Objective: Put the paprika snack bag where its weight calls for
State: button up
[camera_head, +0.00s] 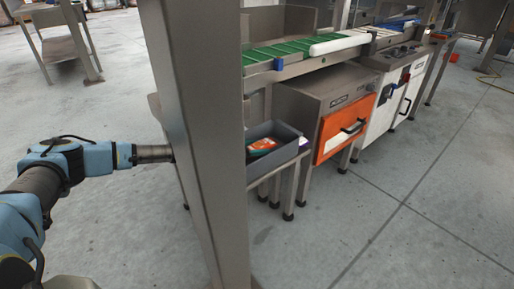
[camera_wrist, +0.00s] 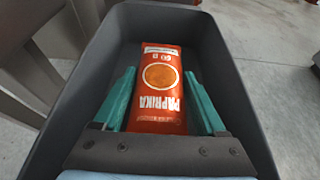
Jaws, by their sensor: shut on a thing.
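The paprika snack bag (camera_wrist: 160,88) is red-orange with a round window, a pale panel at its far end and "PAPRIKA" in white letters. It lies inside a dark grey bin (camera_wrist: 212,60). My gripper (camera_wrist: 159,75) is shut on the bag, with one teal finger along each side. In the head view, the bin (camera_head: 285,133) stands on a metal stand beside the orange-fronted machine, and an orange packet (camera_head: 262,146) shows inside it. A steel post hides my gripper there.
The steel post (camera_head: 195,130) stands close in front of my arm. A green conveyor (camera_head: 285,52) runs above the orange-fronted cabinet (camera_head: 342,128), with a white cabinet (camera_head: 388,105) beyond. Open concrete floor (camera_head: 400,220) lies at the right.

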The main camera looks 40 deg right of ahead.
jog(key=shift+f+b, duration=0.35)
jog(key=shift+f, duration=0.1)
jog(key=shift+f, duration=0.15)
jog(key=o, duration=1.4)
jog(key=shift+r+p, duration=0.3)
jog(key=shift+r, duration=0.1)
jog(key=p+v, duration=0.1)
jog(key=v, duration=1.1)
jog(key=shift+r, duration=0.15)
